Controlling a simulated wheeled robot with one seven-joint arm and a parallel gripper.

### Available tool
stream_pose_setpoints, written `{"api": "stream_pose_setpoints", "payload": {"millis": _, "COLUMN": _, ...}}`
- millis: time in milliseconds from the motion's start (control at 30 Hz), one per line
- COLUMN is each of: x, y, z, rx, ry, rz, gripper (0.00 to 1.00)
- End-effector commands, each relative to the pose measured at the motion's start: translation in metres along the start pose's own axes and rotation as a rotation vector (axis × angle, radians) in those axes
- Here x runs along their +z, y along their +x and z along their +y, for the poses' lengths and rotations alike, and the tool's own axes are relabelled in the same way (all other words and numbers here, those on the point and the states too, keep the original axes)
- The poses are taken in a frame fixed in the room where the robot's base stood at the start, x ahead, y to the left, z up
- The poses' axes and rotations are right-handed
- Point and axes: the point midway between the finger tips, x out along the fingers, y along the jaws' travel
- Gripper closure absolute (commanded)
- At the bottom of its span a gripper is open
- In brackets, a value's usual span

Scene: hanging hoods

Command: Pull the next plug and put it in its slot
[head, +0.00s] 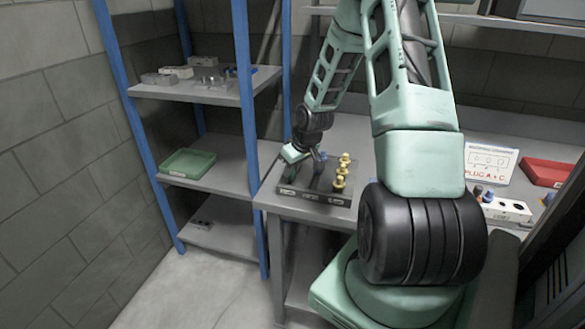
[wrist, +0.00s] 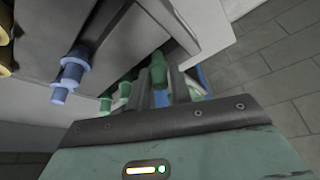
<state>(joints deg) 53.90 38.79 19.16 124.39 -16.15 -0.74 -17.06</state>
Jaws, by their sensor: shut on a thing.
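A dark plug rack (head: 313,198) stands on the bench with yellow plugs (head: 341,175) on its right side. My gripper (head: 312,156) is at the rack's left side. In the wrist view my gripper (wrist: 161,88) is shut on a green plug (wrist: 158,72). Two more green plugs (wrist: 125,89) are beside it, and a blue plug (wrist: 69,75) stands farther left. Yellow plugs show at the left edge. I cannot tell whether the held plug's base is still in the rack.
A printed card (head: 490,160) stands behind the slot block, with a red tray (head: 545,172) to its right. A blue-post shelf (head: 210,160) at left holds small grey blocks and a green tray (head: 188,163). Bare bench lies behind the rack.

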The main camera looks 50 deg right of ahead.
Motion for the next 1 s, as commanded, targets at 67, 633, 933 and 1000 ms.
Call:
{"api": "stream_pose_setpoints", "payload": {"millis": 67, "x": 0.0006, "y": 0.0016, "z": 0.0, "rx": 0.0, "ry": 0.0, "rz": 0.0, "gripper": 1.0}}
{"api": "stream_pose_setpoints", "payload": {"millis": 633, "x": 0.0031, "y": 0.0075, "z": 0.0, "rx": 0.0, "ry": 0.0, "rz": 0.0, "gripper": 1.0}}
{"api": "stream_pose_setpoints", "payload": {"millis": 933, "x": 0.003, "y": 0.0074, "z": 0.0, "rx": 0.0, "ry": 0.0, "rz": 0.0, "gripper": 0.54}}
{"api": "stream_pose_setpoints", "payload": {"millis": 1000, "x": 0.003, "y": 0.0074, "z": 0.0, "rx": 0.0, "ry": 0.0, "rz": 0.0, "gripper": 0.54}}
